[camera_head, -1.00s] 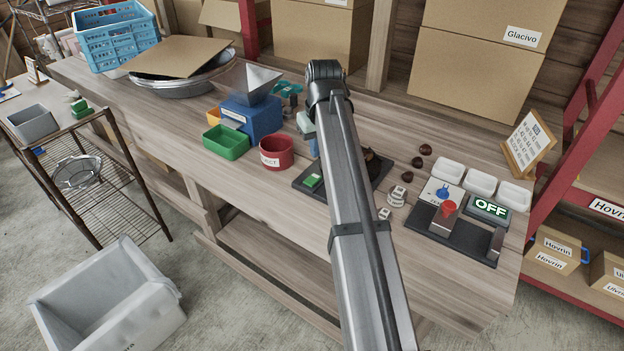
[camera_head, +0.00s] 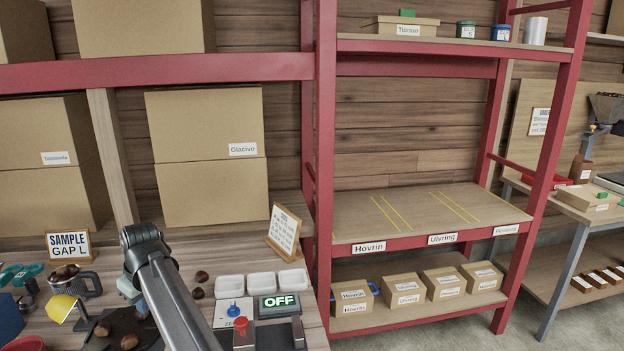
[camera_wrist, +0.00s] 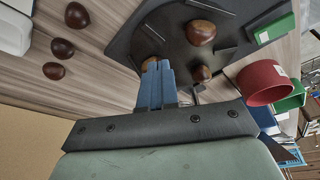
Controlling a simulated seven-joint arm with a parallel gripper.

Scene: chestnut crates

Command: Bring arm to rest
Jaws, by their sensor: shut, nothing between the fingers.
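My arm reaches over the bench from the bottom of the head view. My gripper (camera_wrist: 157,78) is shut and empty in the wrist view, its blue fingers together above a dark tray (camera_wrist: 163,22). The arm hides most of the gripper in the head view. Brown chestnuts (camera_wrist: 201,32) lie on the tray near the fingertips; one is partly hidden behind them. Several loose chestnuts (camera_wrist: 62,48) lie on the wood beside the tray. I cannot tell whether the fingers touch anything.
White dishes (camera_head: 261,285) and a panel reading OFF (camera_head: 279,301) stand right of my arm. A sign stand (camera_head: 284,231) is behind them. A red cup (camera_wrist: 263,82) is beside the tray. The red-framed rack (camera_head: 324,150) has a clear middle shelf (camera_head: 425,208).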

